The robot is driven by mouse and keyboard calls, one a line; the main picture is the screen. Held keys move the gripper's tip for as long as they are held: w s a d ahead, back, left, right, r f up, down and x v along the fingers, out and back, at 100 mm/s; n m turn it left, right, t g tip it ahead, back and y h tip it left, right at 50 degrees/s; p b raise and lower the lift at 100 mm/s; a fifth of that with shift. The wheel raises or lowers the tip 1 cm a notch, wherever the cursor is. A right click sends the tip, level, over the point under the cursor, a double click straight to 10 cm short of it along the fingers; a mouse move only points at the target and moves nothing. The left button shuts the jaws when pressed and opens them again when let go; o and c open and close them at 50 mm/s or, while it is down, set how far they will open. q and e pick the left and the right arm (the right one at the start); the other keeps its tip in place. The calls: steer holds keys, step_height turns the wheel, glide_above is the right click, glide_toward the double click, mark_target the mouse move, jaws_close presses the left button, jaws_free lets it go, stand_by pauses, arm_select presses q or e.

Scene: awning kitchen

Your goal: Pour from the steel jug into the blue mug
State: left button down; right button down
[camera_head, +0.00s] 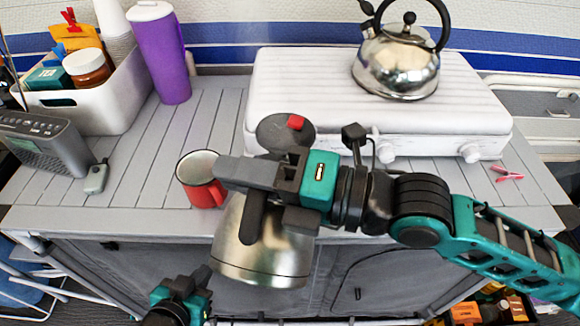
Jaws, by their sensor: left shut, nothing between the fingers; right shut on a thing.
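The steel jug (262,255) is a brushed metal vessel, widest at its bottom, with a black handle. A dark round top with a red button (295,122) shows above the gripper and appears to be its lid. My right gripper (265,182) is shut on the jug and hides its middle. The jug looks roughly upright in front of the counter's front edge. A red mug (201,192) with a pale inside stands on the counter just left of this gripper; no blue mug shows. My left gripper (198,280) is shut and empty, low in front of the counter.
A white stove (300,85) bears a shiny kettle (398,68). At the left are a purple tumbler (162,55), a filled white bin (118,98), a grey radio (50,145) and a small grey device (96,178). Slatted counter (140,165) is bare left of the mug.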

mark_target(254, 212)
arm_select(q)
steer(key=shift+s+f, duration=0.1)
steer(key=shift+s, duration=0.05)
arm_select(e)
steer(key=shift+r, duration=0.1)
stand_by(0.7)
arm_select(q)
steer(key=shift+f, duration=0.1)
arm_select(e)
steer(key=shift+s, duration=0.1)
